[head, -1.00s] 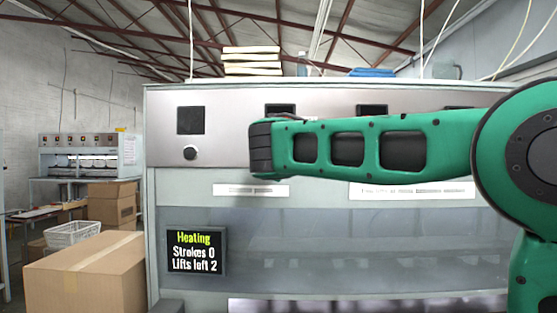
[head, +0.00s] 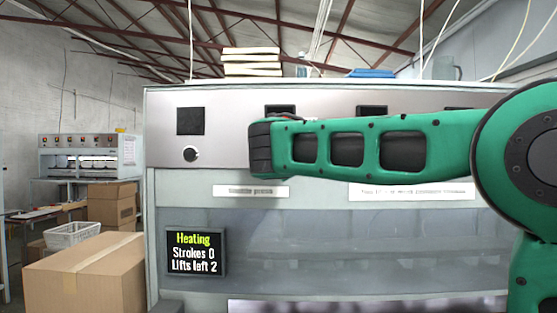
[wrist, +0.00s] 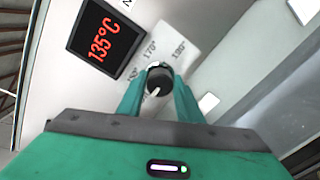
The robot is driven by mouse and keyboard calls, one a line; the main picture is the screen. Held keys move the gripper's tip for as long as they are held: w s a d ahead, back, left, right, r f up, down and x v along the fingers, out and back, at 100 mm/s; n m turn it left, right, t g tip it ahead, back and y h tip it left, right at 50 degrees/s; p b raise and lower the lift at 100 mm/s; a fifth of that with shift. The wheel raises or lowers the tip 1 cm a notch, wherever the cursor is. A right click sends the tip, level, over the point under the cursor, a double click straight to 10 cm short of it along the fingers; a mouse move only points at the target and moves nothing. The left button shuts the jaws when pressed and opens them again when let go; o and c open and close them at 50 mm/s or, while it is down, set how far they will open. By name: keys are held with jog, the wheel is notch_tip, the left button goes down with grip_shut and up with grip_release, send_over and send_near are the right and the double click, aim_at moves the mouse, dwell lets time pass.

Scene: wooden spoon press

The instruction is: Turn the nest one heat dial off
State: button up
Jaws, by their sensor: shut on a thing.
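In the wrist view my gripper (wrist: 158,92) is shut on a round black dial (wrist: 160,77), with one green finger on each side of it. A pale mark shows on the dial's lower-left side. Printed temperature numbers, among them 170, curve above it on a white plate. A black display (wrist: 104,37) beside it reads 135°C in red. In the head view my green arm covers the panel (head: 228,125) there, so my fingers and the held dial are hidden. Which nest the held dial belongs to cannot be read.
Another dial (head: 190,154) sits uncovered at the panel's left, under a black square (head: 190,120). A status screen (head: 196,252) below reads Heating, Strokes 0, Lifts left 2. A cardboard box (head: 85,275) stands left of the machine.

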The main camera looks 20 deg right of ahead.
jog(key=shift+a+f+n, duration=0.15)
jog(key=shift+f+n, duration=0.15)
jog(key=shift+f, duration=0.05)
dwell(0.3)
jog(key=o, duration=1)
jog(key=shift+w, duration=0.1)
jog(key=shift+o, duration=0.2)
jog(key=shift+r, duration=0.15)
jog(key=v, duration=1)
jog(key=shift+s, duration=0.35)
